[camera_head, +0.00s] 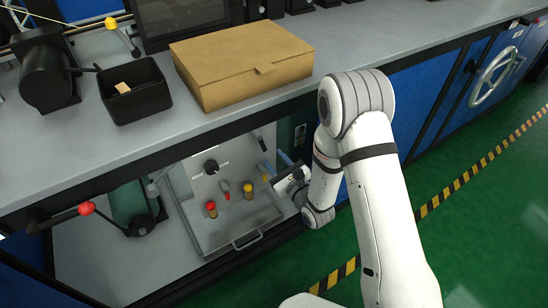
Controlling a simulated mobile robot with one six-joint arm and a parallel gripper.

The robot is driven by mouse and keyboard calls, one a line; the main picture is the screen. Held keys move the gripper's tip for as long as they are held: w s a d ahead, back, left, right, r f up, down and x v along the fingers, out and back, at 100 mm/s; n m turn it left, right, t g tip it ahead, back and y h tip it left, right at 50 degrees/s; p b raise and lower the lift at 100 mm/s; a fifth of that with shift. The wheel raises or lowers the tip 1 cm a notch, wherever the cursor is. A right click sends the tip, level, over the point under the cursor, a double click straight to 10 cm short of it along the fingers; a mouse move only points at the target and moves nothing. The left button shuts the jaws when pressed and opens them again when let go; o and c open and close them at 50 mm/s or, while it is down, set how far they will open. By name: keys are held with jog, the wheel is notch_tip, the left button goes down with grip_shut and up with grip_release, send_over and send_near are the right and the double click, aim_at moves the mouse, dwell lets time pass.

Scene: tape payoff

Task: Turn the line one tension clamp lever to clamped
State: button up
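My gripper (282,178) reaches into the open lower bay of the bench, at the right side of a grey panel. Its fingers are small and partly hidden, so I cannot tell whether they are open or touching anything. The panel (225,215) carries a black knob (211,167) and several short handles with red or yellow tops. A blue-tipped lever (263,144) stands at the panel's upper right, close to my gripper. A red-ball lever (86,208) is at the left and a yellow-ball lever (112,23) on the bench top. No label shows which is line one's clamp lever.
A cardboard box (240,60) and a black bin (134,92) sit on the bench top (60,140). A green cylinder (131,207) is left of the panel. A handwheel (492,77) is on the blue cabinet at right. Green floor with a striped line lies clear at right.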

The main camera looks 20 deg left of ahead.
aim_at(259, 140)
jog(key=shift+c, duration=0.3)
jog(key=shift+c, duration=0.7)
jog(key=shift+d+f+n+b, duration=0.1)
jog(key=shift+f+n+b, duration=0.05)
jog(key=shift+n+b, duration=0.25)
jog(key=shift+c, duration=0.8)
jog(key=n+t+b, duration=0.1)
jog(key=n, duration=0.1)
jog(key=d+n+t+h+b, duration=0.1)
jog(key=n+b, duration=0.1)
jog(key=shift+d+f+n, duration=0.1)
jog(key=shift+f+n, duration=0.05)
jog(key=shift+n, duration=0.25)
grip_shut()
jog(key=w+a+r+n+t+h+b, duration=0.1)
jog(key=w+a+n+t+h+b, duration=0.15)
jog(key=w+n+b, duration=0.55)
jog(key=shift+n, duration=0.4)
jog(key=shift+s+a+f+b, duration=0.2)
jog(key=shift+s+a, duration=0.35)
jog(key=shift+s, duration=0.4)
jog(key=shift+s+a+f+b, duration=0.15)
jog(key=shift+s+a, duration=0.4)
jog(key=shift+s, duration=0.35)
